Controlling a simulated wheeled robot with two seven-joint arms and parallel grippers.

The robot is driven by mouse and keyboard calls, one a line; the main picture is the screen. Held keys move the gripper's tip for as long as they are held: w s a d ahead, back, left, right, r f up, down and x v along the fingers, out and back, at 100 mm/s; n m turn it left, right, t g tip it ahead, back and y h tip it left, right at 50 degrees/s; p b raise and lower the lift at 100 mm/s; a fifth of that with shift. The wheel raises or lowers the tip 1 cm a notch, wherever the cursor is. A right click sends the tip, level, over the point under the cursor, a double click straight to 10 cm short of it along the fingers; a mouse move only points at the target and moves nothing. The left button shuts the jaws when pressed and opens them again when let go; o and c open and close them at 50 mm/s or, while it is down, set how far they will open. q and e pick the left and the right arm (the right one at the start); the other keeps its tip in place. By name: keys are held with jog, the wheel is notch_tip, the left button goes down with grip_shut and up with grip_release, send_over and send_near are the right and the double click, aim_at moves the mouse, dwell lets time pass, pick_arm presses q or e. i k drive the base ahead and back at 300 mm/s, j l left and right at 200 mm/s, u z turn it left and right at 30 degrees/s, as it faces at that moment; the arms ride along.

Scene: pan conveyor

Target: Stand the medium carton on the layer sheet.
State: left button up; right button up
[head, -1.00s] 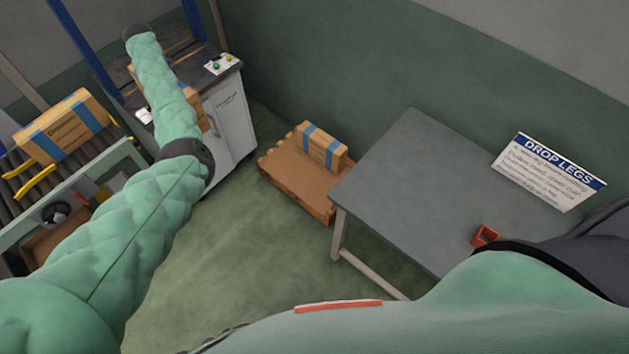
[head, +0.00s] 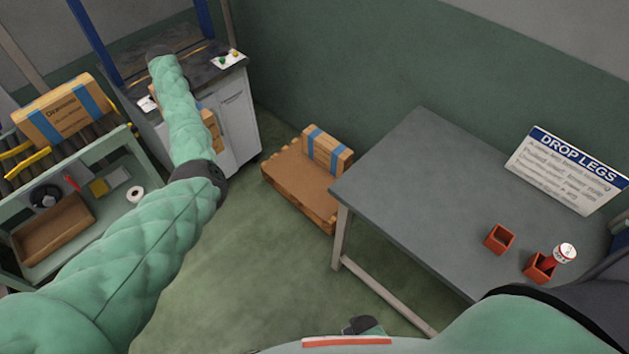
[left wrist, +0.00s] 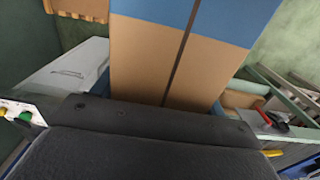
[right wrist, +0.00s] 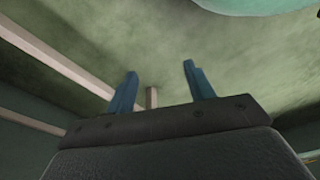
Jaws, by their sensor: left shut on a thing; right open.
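My left gripper (left wrist: 160,98) is shut on a brown carton with blue tape (left wrist: 150,55), which fills the middle of the left wrist view. In the head view only part of this carton (head: 211,128) shows behind my left forearm, and the gripper is hidden. I take it as the medium carton. The brown layer sheet (head: 290,178) lies on a low wooden pallet (head: 318,212) on the floor. A smaller blue-striped carton (head: 327,150) stands at its back edge. My right gripper (right wrist: 160,70) is open and empty above the floor.
A larger carton (head: 62,108) sits on the roller conveyor at left, above a green bench with a tray (head: 52,238). A white cabinet (head: 235,120) stands behind my left arm. A grey table (head: 410,200) stands right of the pallet. The sheet's front part is bare.

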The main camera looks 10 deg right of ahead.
aim_at(313, 176)
jog(key=i+j+z, duration=0.25)
jog(key=j+z, duration=0.15)
jog(key=i+j+z, duration=0.15)
jog(key=j+z, duration=0.3)
jog(key=j, duration=0.15)
jog(key=j+z, duration=0.4)
jog(key=j, duration=0.15)
jog(key=j+z, duration=0.4)
jog(key=j, duration=0.2)
jog(key=k+j+z, duration=0.1)
jog(key=j+z, duration=0.3)
jog(key=j, duration=0.2)
jog(key=k+j+z, duration=0.15)
jog(key=j+z, duration=0.3)
jog(key=k+j+z, duration=0.4)
jog(key=j, duration=0.2)
jog(key=i, duration=0.1)
